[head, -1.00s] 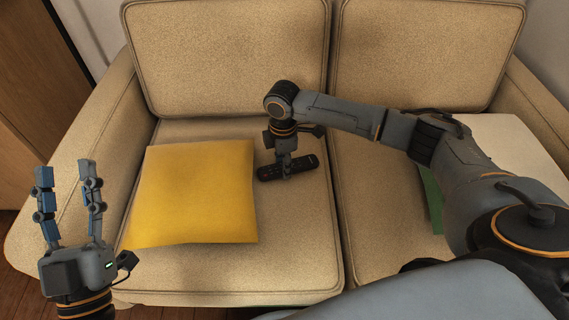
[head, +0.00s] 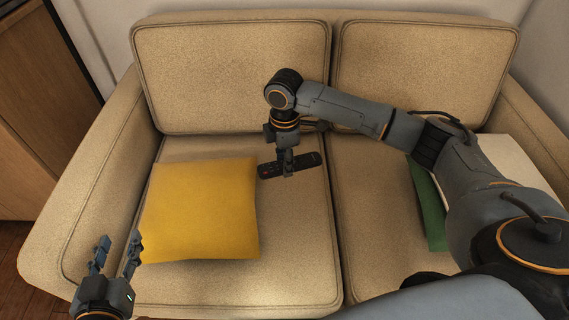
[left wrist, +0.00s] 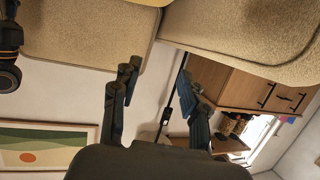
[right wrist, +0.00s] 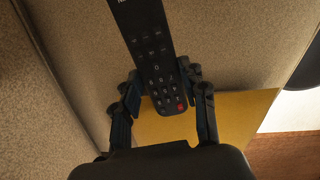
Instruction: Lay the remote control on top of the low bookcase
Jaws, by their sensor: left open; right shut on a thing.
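The black remote control (head: 306,161) is at the sofa's left seat cushion, just right of the yellow pillow. My right gripper (head: 287,170) points down and is shut on it across its middle. In the right wrist view the remote (right wrist: 158,50) runs between the two fingers (right wrist: 163,95), its red button toward the palm. I cannot tell whether it is clear of the cushion. My left gripper (head: 117,258) is open and empty at the sofa's front left; its spread fingers (left wrist: 155,85) also show in the left wrist view. I cannot make out the low bookcase.
The yellow pillow (head: 200,210) lies on the left seat of the beige sofa (head: 235,75). A green item (head: 427,205) and a white item (head: 515,165) lie on the right seat, partly behind my right arm. A wooden cabinet (head: 45,110) stands at the left.

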